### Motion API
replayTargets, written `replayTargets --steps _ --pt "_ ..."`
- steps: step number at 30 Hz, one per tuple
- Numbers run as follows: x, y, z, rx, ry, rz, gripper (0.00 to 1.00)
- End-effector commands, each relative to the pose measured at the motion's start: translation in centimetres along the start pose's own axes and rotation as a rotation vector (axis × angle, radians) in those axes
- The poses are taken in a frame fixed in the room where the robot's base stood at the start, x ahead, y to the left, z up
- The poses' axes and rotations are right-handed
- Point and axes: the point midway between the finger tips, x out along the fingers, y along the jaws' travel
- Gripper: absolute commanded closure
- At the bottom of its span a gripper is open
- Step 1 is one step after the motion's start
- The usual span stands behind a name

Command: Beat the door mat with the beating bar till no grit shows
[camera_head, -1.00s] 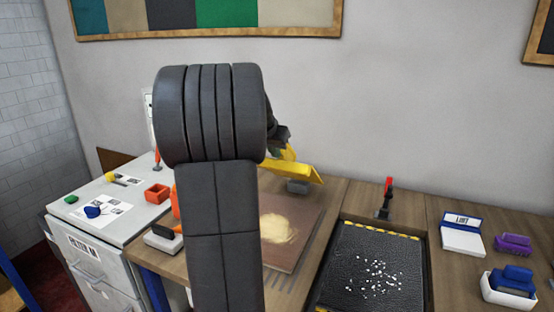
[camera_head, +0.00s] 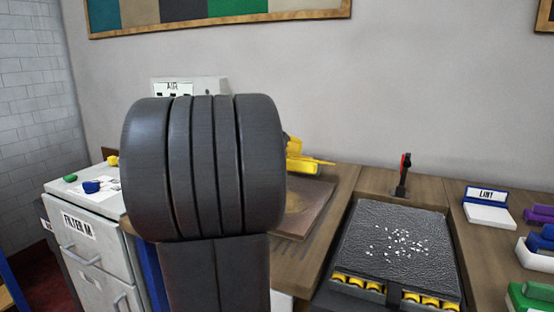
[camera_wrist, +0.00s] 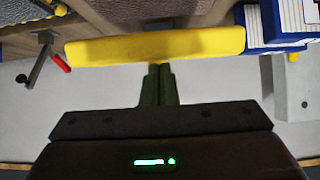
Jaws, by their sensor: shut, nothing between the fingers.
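The dark door mat (camera_head: 375,255) stands raised at the right of the bench in the head view, above yellow rollers or springs. White grit (camera_head: 398,240) is scattered over its middle. A yellow bar (camera_wrist: 155,46), perhaps the beating bar, lies across the wrist view just beyond the fingertips. Yellow also shows beside my arm in the head view (camera_head: 308,161). My gripper (camera_wrist: 158,68) is shut and empty; I cannot tell whether its tips touch the yellow bar. In the head view my arm hides the gripper.
A red-topped lever (camera_head: 404,172) stands behind the mat. A brown board (camera_head: 312,205) lies left of it. A LINT holder (camera_head: 488,212) and coloured blocks stand at right. A grey AIR box (camera_head: 205,88) is behind my arm; the filter cabinet (camera_head: 95,245) is at left.

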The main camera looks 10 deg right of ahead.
Motion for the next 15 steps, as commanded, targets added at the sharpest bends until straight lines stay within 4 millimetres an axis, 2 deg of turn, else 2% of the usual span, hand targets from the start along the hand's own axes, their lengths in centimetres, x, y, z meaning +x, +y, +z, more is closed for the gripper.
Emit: replayTargets --steps 1,15 --pt "0.6 0.0 1.2 0.001 -0.001 -0.001 1.0" --pt "2.3 0.0 6.3 0.0 -0.004 -0.001 1.0"
